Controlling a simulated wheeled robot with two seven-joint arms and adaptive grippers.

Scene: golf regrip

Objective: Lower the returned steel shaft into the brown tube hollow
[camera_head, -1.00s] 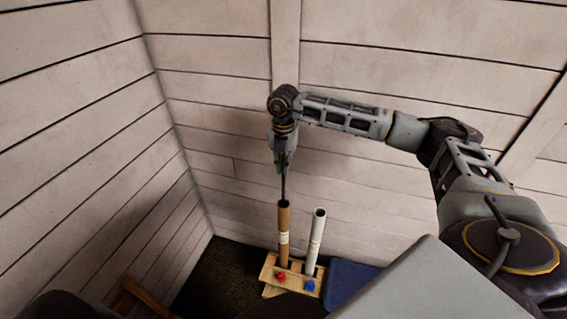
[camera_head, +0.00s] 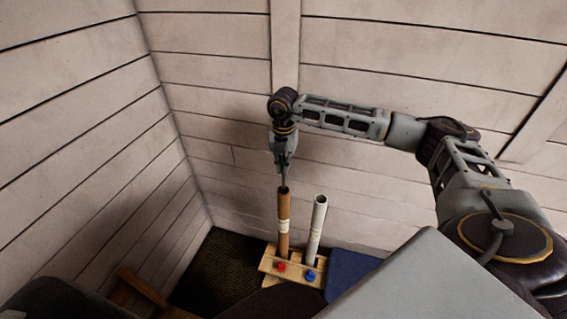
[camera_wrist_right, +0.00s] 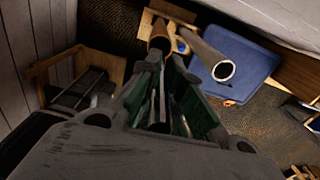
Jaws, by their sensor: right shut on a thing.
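The brown tube (camera_head: 284,213) stands upright in a wooden rack, with a pale band around it. It also shows in the right wrist view (camera_wrist_right: 160,40). My right gripper (camera_head: 283,160) is directly above the tube and points down. It is shut on the dark steel shaft (camera_head: 284,183), of which a short length shows between the fingers and the tube mouth. The shaft's lower end is hidden, and it appears to be inside the tube. My left gripper is not in view.
A white tube (camera_head: 316,222) stands just right of the brown one, open at the top. The wooden rack (camera_head: 266,263) carries a red knob (camera_head: 281,267) and a blue knob (camera_head: 310,275). A blue pad (camera_head: 350,268) lies to the right. Plank walls close off the back and left.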

